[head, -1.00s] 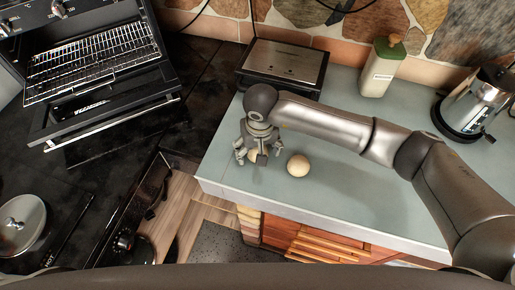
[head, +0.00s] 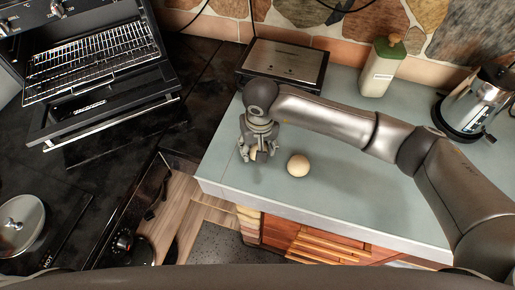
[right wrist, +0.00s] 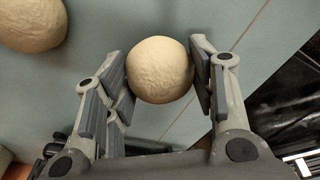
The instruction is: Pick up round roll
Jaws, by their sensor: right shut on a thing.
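A round pale roll (right wrist: 160,70) sits between the fingers of my right gripper (right wrist: 163,88) in the right wrist view, with the finger pads against both sides. In the head view my right gripper (head: 258,152) is low over the grey-blue countertop (head: 350,205), near its left end, and mostly hides the held roll. I cannot tell whether the roll touches the counter. A second round roll (head: 298,165) lies on the counter just right of the gripper; it also shows at the upper left of the right wrist view (right wrist: 32,22). My left gripper is not in view.
A silver-topped appliance (head: 284,62) stands behind the gripper against the wall. A white bottle with a green cap (head: 382,68) and a kettle (head: 474,104) stand farther right. An open oven with a rack (head: 92,62) is at left. A pot (head: 20,222) sits lower left.

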